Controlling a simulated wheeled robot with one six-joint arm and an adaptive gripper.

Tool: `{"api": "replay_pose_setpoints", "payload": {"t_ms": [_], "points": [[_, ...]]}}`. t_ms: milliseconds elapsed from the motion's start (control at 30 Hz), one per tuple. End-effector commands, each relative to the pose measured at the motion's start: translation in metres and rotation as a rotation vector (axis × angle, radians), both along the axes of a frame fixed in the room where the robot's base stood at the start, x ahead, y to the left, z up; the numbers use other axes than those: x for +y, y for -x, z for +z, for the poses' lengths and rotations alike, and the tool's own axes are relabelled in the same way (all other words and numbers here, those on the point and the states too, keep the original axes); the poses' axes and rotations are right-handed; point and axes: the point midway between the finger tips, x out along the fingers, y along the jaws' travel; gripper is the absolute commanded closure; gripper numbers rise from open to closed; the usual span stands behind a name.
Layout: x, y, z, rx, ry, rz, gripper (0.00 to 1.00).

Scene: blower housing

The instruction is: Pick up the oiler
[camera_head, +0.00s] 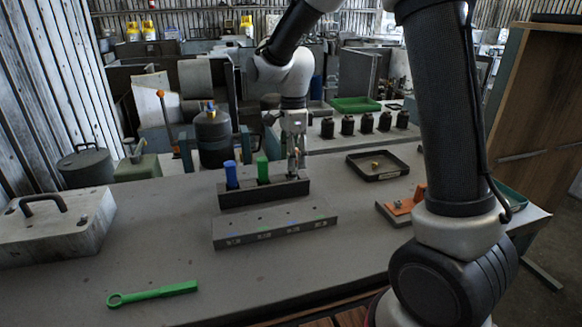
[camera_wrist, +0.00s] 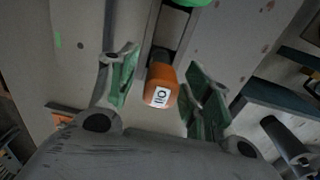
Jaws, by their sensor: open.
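The oiler (camera_wrist: 162,82) is orange with a white OIL label and shows in the wrist view between the two green-padded fingers of my gripper (camera_wrist: 163,66). The fingers are open, one on each side of it, with a gap visible. In the head view my gripper (camera_head: 295,152) points down over the right end of a dark rack (camera_head: 262,193). The oiler is not clearly visible there. The rack also holds a blue item (camera_head: 231,175) and a green item (camera_head: 262,169), both upright.
A grey block with several marked positions (camera_head: 275,232) lies in front of the rack. A green ring wrench (camera_head: 152,294) lies at the front left. A dark tray (camera_head: 377,166) is to the right. A heavy handled block (camera_head: 58,228) stands at the left.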

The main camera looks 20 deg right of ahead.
Motion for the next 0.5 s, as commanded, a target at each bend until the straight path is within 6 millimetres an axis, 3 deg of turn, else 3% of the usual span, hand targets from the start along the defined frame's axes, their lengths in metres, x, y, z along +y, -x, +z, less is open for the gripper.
{"api": "replay_pose_setpoints", "payload": {"t_ms": [200,467,500], "points": [[0.001,-0.001,-0.030,0.002,0.001,0.001,0.50],[0.001,-0.001,-0.033,0.000,0.000,0.001,0.50],[0.001,-0.001,-0.033,0.000,0.000,0.001,0.56]]}}
